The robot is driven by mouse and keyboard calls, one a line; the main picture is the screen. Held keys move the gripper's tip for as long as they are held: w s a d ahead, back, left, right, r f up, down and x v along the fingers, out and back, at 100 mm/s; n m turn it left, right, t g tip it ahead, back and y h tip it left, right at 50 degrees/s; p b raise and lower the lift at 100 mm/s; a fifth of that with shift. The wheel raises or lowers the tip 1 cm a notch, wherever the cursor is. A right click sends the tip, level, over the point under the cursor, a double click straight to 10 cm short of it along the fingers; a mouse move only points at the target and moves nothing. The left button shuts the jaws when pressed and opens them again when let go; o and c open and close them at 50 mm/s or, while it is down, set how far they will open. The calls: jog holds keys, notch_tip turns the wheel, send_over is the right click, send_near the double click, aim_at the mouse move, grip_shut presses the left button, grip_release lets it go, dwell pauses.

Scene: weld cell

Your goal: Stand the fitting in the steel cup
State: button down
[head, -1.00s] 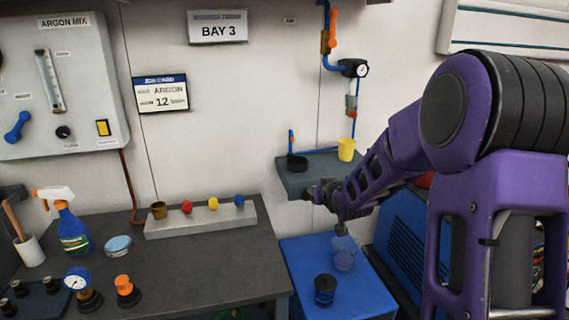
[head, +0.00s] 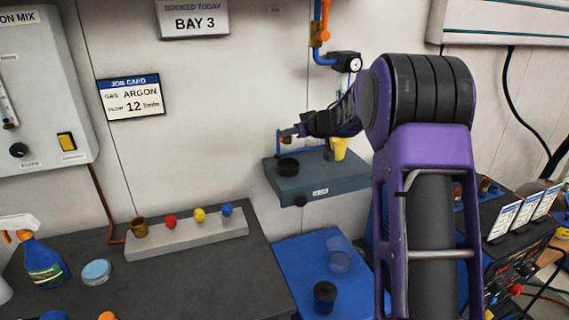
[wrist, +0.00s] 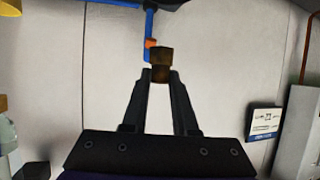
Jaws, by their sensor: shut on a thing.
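The fitting (wrist: 161,64), a small brass-brown piece, is held between my fingertips in the wrist view. My gripper (head: 290,136) is shut on it, above the grey shelf (head: 335,184) in the head view. A dark round cup (head: 287,166) stands on the shelf, below the gripper and apart from it. Another dark cup (head: 325,293) stands on the blue surface. I cannot tell for sure from the colour which one is the steel cup.
A blue pipe (wrist: 148,22) with an orange part stands close behind the fitting. A yellow cup (head: 339,148) is on the shelf's right. A clear cup (head: 340,256) is on the blue top (head: 300,255). A grey rack (head: 190,238) with coloured knobs lies left.

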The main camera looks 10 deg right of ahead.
notch_tip(320, 180, down, 9)
jog(key=b, duration=0.3)
jog(key=shift+s, duration=0.1)
jog(key=shift+f, duration=0.15)
jog(key=c, duration=0.7)
grip_release()
jog(key=shift+s+d+r, duration=0.1)
jog(key=shift+d+r, duration=0.05)
jog(key=shift+r, duration=0.1)
jog(key=p+v, duration=0.1)
jog(key=v, duration=1)
jog(key=shift+s+d+r, duration=0.1)
jog(key=shift+s, duration=0.25)
